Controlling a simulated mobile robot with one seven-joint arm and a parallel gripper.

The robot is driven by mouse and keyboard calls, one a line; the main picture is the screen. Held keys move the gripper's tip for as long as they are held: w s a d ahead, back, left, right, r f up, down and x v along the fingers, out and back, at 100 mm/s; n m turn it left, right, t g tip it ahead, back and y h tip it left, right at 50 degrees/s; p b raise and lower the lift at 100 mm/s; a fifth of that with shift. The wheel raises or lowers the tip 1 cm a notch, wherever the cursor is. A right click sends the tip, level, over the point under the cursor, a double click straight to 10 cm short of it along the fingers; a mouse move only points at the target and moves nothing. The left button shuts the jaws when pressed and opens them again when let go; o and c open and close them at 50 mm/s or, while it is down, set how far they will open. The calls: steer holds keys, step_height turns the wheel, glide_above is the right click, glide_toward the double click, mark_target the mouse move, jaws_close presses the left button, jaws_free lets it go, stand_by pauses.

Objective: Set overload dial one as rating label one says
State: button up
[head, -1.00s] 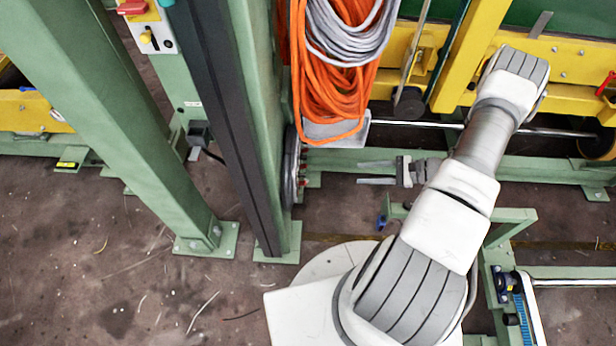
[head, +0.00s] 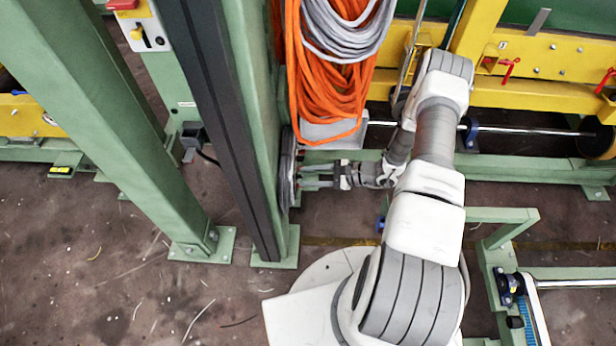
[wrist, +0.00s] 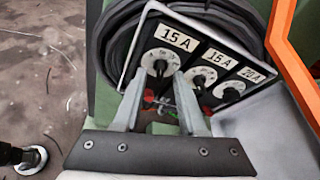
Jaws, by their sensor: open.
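In the wrist view a tilted panel carries three dials in a row. The left dial (wrist: 160,64) sits below a label reading 15 A (wrist: 178,37). The middle dial (wrist: 202,78) also has a 15 A label (wrist: 220,58), and the right dial (wrist: 232,91) a 20 A label (wrist: 252,74). Each has a dark knob on a pale round scale; the settings are too small to read. My gripper (wrist: 160,82) is open and empty, its fingertips on either side of the left dial's knob; contact cannot be told. In the head view my gripper (head: 308,175) points left at the green column.
A black cable coil (wrist: 210,18) surrounds the panel. Red and green parts (wrist: 160,103) show below the left dial. Orange and grey cables (head: 328,75) hang just above my gripper in the head view. A green post (head: 110,130) stands farther left.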

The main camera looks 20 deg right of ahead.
steer(key=shift+w+a+f, duration=0.1)
steer(key=shift+w+a, duration=0.05)
steer(key=shift+a, duration=0.05)
jaws_close()
